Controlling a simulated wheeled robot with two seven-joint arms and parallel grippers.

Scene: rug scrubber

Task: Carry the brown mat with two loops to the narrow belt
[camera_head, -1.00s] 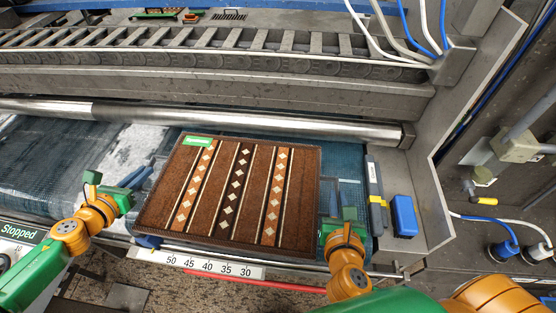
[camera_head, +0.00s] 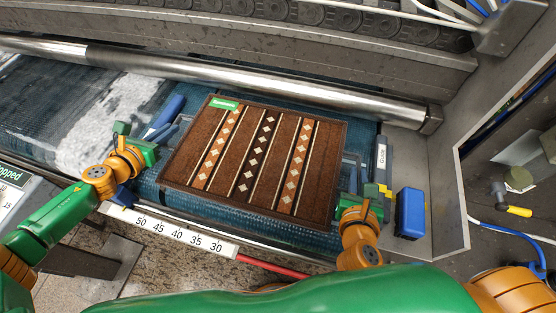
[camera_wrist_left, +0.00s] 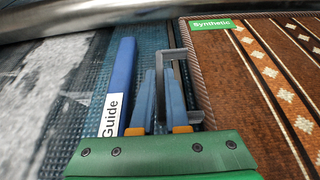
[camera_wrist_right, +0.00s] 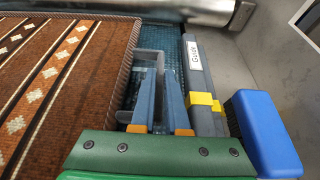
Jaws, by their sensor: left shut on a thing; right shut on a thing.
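The brown mat (camera_head: 225,165), with cream and orange stripes, diamonds and a green "Synthetic" label, lies flat over the blue belt (camera_head: 300,236). My left gripper (camera_wrist_left: 164,95) is shut on the grey loop (camera_wrist_left: 170,55) at the mat's left edge. My right gripper (camera_wrist_right: 158,95) is shut on the grey loop (camera_wrist_right: 150,55) at the mat's right edge. The mat also shows at the right of the left wrist view (camera_wrist_left: 245,80) and the left of the right wrist view (camera_wrist_right: 85,75). I cannot tell whether the mat touches the belt.
A blue guide (camera_wrist_left: 120,85) stands left of the mat; a grey guide (camera_wrist_right: 196,75) with a yellow clip and a blue block (camera_wrist_right: 262,130) stand at right. A steel roller (camera_head: 250,88) runs behind the mat. A number scale (camera_head: 180,232) lies along the front.

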